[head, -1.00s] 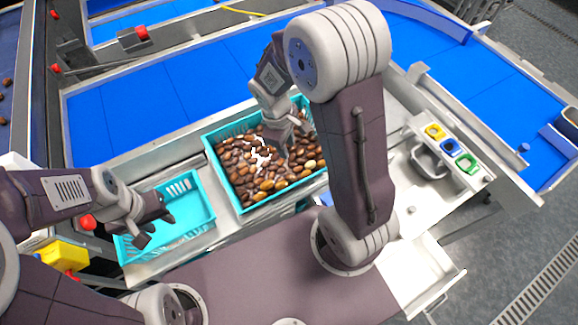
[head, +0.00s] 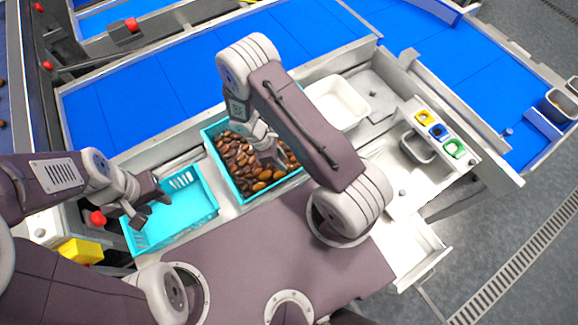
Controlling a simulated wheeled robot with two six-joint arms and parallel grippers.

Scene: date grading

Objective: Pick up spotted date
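Many brown dates (head: 238,160) fill a turquoise crate (head: 231,198) in the middle of the bench. Some dates look lighter; at this size I cannot tell which one is spotted. My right gripper (head: 272,160) points down into the right part of this crate, at the dates. Its fingertips are partly hidden among the dates and by its own body, so I cannot tell whether it holds one. My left gripper (head: 150,208) is open and empty over the left edge of a second turquoise crate (head: 205,213), which looks empty.
A white tray (head: 338,103) stands right of the date crate, behind my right arm. A grey bin (head: 417,147) sits beside a panel with yellow, blue and green buttons (head: 438,131). Blue conveyor belts (head: 150,95) run behind. A red button (head: 97,218) is near my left gripper.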

